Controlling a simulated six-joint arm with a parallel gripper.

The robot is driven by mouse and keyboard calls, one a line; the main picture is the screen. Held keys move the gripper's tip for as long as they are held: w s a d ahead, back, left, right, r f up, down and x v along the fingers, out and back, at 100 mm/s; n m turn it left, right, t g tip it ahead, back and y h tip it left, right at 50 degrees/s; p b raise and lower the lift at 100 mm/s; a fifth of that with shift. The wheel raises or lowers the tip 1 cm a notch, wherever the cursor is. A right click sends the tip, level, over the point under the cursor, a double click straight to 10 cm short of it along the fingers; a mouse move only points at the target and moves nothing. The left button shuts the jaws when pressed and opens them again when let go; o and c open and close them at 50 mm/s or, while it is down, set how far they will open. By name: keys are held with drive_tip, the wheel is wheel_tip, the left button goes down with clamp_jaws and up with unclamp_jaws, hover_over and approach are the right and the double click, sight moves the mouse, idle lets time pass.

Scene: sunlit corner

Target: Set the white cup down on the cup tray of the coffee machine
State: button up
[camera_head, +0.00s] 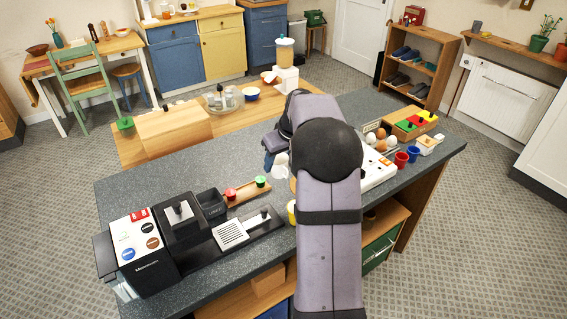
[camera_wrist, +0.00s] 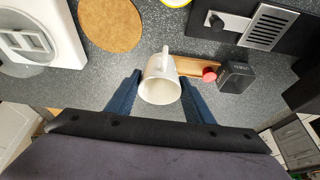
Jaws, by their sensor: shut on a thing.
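The white cup (camera_wrist: 160,88) is between the two dark blue fingers of my gripper (camera_wrist: 160,100) in the wrist view, its handle pointing away from my wrist. My gripper is shut on it. In the head view the cup (camera_head: 280,172) shows beside my gripper (camera_head: 272,155), partly hidden by my arm. The black coffee machine (camera_head: 158,245) stands on the left of the dark counter. Its cup tray, a light slatted grille (camera_head: 231,232), shows bare. The grille (camera_wrist: 268,27) also lies at the wrist view's upper right, apart from the cup.
A wooden board (camera_head: 246,191) with red and green knobs and a black bin (camera_head: 210,203) lie near the machine. A round cork mat (camera_wrist: 110,22) and a white appliance (camera_wrist: 42,35) are left of the cup in the wrist view. Eggs and coloured cups stand at the counter's right.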

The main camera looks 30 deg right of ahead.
drive_tip(key=w+a+r+n+p, duration=0.15)
drive_tip(key=a+r+p, duration=0.35)
drive_tip(key=a, duration=0.6)
drive_tip(key=s+a+f+n+g+y, duration=0.2)
drive_tip(key=s+a+f+n+y, duration=0.2)
drive_tip(key=s+a+n, duration=0.3)
drive_tip(key=shift+a+n+p, duration=0.3)
drive_tip(key=shift+a+n, duration=0.8)
drive_tip(key=shift+n, duration=0.45)
drive_tip(key=shift+s+f, duration=0.1)
drive_tip(key=shift+f, duration=0.1)
drive_tip(key=shift+f+b, duration=1.9)
drive_tip(key=shift+f, duration=1.1)
drive_tip(key=shift+f+b, duration=0.9)
drive_tip(key=shift+b, duration=0.1)
